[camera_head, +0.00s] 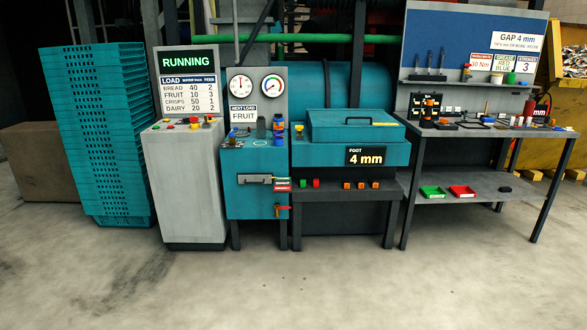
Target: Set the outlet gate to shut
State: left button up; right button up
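No part marked as an outlet gate can be read at this distance. A grey slide or handle (255,179) sits on the front of the teal cabinet (243,205). Lower down, a red lever (284,207) on a brass-coloured valve sticks out to the right, lying about level. I cannot tell from here which of these is the gate or whether it is open or shut. Neither of my grippers is in view.
A grey console (185,185) reading RUNNING stands left of the cabinet, beside stacked teal crates (100,135). A teal machine (350,140) showing "FOOT 4 mm" stands right, then a workbench (480,131) with tools. The concrete floor in front (300,285) is clear.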

aim_at(251, 179)
jog(key=i+u, duration=0.1)
jog(key=i, duration=0.4)
jog(key=i+l+u, duration=0.1)
jog(key=i, duration=0.4)
jog(key=i+l+u, duration=0.1)
jog(key=i, duration=0.4)
jog(key=i+l+u, duration=0.1)
jog(key=i+l, duration=0.2)
jog(key=i, duration=0.15)
